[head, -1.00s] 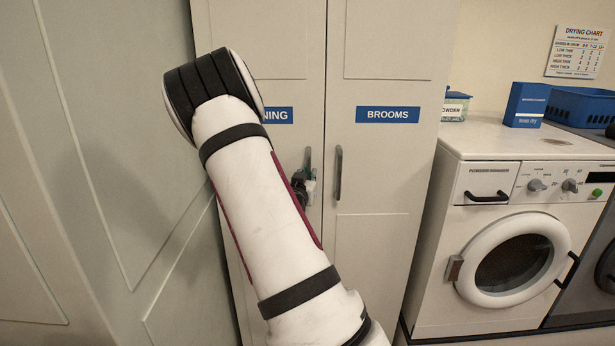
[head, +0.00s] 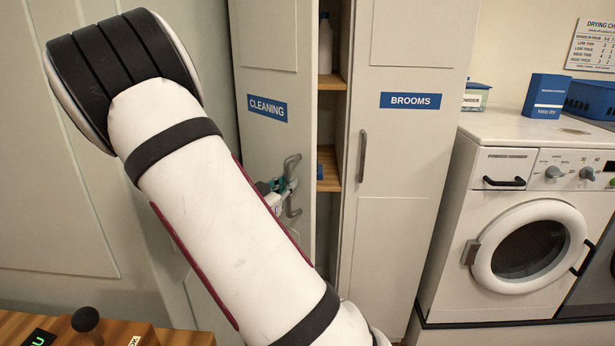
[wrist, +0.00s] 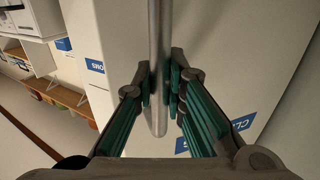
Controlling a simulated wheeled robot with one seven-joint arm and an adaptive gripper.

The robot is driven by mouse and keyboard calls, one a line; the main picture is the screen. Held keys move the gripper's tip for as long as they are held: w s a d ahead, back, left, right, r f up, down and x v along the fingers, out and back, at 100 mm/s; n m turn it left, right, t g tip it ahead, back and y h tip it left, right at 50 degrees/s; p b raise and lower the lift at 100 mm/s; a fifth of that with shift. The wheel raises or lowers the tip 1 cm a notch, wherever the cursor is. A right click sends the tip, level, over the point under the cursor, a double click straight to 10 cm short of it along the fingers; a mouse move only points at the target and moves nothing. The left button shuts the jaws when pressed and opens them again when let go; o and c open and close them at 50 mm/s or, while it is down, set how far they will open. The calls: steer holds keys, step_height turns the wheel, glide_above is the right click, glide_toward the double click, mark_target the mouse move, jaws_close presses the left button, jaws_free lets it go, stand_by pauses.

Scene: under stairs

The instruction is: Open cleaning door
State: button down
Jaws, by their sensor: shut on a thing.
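The cleaning door (head: 266,72), marked by a blue CLEANING label (head: 267,108), stands partly open in the head view, with a gap on its right side. Its vertical metal handle (head: 292,172) shows beside my gripper (head: 279,188), which is partly hidden by my arm. In the wrist view the handle (wrist: 157,60) runs between the two fingers of my gripper (wrist: 160,90), which are shut on it. Part of the door's label shows at the lower right there.
Wooden shelves (head: 329,176) with a white bottle (head: 325,45) show through the gap. The BROOMS door (head: 412,150) is shut to its right. A white washing machine (head: 522,225) stands at the right. A wooden surface with a dark knob (head: 86,319) lies at lower left.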

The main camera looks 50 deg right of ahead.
steer(key=shift+w+a, duration=0.25)
steer(key=shift+a, duration=0.55)
steer(key=shift+w+a, duration=0.25)
steer(key=shift+a, duration=0.5)
steer(key=shift+w+a, duration=0.25)
steer(key=shift+a, duration=0.55)
steer(key=c, duration=1.6)
jaws_free()
steer(key=shift+a, duration=0.1)
steer(key=v, duration=1.1)
steer(key=shift+s+a, duration=0.2)
steer(key=shift+a, duration=0.2)
